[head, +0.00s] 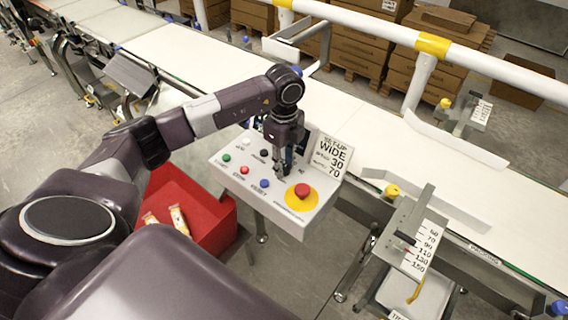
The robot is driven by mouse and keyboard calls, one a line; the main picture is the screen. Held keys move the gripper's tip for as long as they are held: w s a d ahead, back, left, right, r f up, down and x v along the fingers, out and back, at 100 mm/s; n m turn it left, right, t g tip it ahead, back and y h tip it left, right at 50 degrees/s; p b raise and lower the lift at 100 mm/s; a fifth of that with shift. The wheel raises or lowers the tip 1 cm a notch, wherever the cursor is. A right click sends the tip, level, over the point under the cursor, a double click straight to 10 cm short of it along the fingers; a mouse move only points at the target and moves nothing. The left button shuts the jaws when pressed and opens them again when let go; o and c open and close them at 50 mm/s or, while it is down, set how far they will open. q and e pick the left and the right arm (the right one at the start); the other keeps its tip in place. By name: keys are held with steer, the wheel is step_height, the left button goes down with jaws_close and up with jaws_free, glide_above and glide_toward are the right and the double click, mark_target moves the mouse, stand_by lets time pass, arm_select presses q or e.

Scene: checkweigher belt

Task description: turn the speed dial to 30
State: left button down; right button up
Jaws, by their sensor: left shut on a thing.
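The control panel (252,196) is a pale box in front of the belt, with several coloured buttons and a large red emergency button (302,190) on a yellow disc. A sign (332,160) at its back right reads "SET-UP WIDE 30 70". My left gripper (282,172) points down onto the panel, between the small buttons and the emergency button. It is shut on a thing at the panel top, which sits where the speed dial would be. The gripper hides the dial, so its setting cannot be read. My right gripper is not in view.
A red bin (190,205) with two small packets stands left of the panel. The white belt (400,150) runs behind it. A guide scale (412,245) with printed numbers stands at the right. Stacked boxes (360,50) stand beyond a white rail.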

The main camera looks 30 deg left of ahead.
arm_select(q)
steer(key=c, duration=1.6)
jaws_free()
steer(key=shift+r, duration=0.1)
step_height(320, 180, up, 12)
steer(key=shift+f, duration=0.1)
